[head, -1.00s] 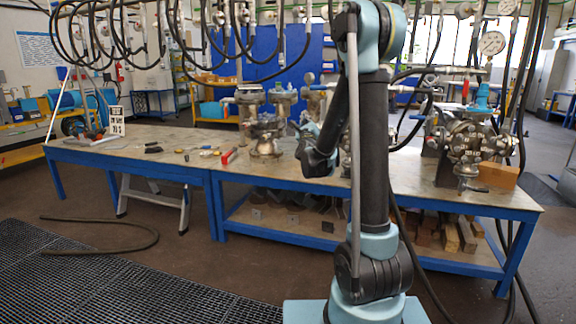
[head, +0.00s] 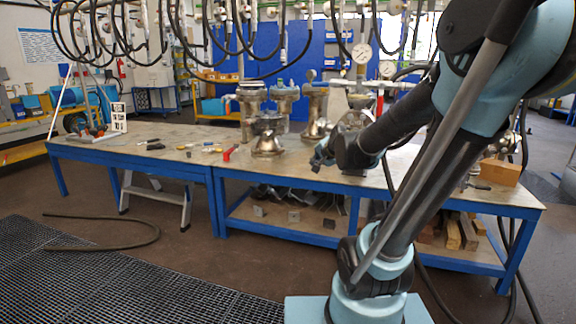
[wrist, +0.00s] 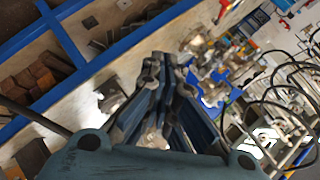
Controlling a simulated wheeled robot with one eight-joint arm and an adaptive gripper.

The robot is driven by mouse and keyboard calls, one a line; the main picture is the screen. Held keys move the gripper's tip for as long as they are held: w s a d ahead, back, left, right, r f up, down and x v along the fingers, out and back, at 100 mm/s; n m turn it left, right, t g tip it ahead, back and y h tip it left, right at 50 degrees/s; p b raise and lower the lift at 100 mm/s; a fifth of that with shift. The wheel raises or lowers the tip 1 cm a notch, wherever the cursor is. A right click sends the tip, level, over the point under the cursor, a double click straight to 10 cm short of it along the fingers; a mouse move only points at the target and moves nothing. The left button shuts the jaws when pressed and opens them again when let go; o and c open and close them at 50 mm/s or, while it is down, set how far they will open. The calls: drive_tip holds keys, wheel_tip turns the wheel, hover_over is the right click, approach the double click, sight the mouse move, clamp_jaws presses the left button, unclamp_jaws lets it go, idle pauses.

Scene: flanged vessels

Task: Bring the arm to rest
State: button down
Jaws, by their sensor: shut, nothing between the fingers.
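My gripper (head: 319,157) shows in the head view at the end of my arm, in front of the table's front edge and about level with its top. In the wrist view my gripper (wrist: 168,62) has its fingers drawn together with nothing between them. It is clear of the vessels. My arm leans to the right in the head view and covers part of the right side of the table (head: 180,163).
Several flanged metal vessels, one of them near the middle (head: 267,135), stand on the table. A red-handled tool (head: 230,152) lies to their left. A cardboard box (head: 500,172) sits at the right end. Hoses hang above. The floor (head: 150,270) in front is mostly open, with a loose hose (head: 105,247).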

drive_tip(key=s+d+f+n+g+h, duration=0.1)
drive_tip(key=s+d+f+n+g, duration=0.1)
drive_tip(key=s, duration=0.7)
drive_tip(key=s+d+f+n+g+h, duration=0.1)
drive_tip(key=s+d+f+n+g, duration=0.2)
drive_tip(key=s+f, duration=0.4)
drive_tip(key=s+d+f+n+g+h, duration=0.1)
drive_tip(key=s+d+f+n+g, duration=0.2)
drive_tip(key=s, duration=0.9)
drive_tip(key=shift+f+n+g, duration=0.4)
drive_tip(key=shift+f+n, duration=0.3)
drive_tip(key=shift+d, duration=0.1)
drive_tip(key=shift+w+f, duration=0.2)
drive_tip(key=shift+w, duration=0.25)
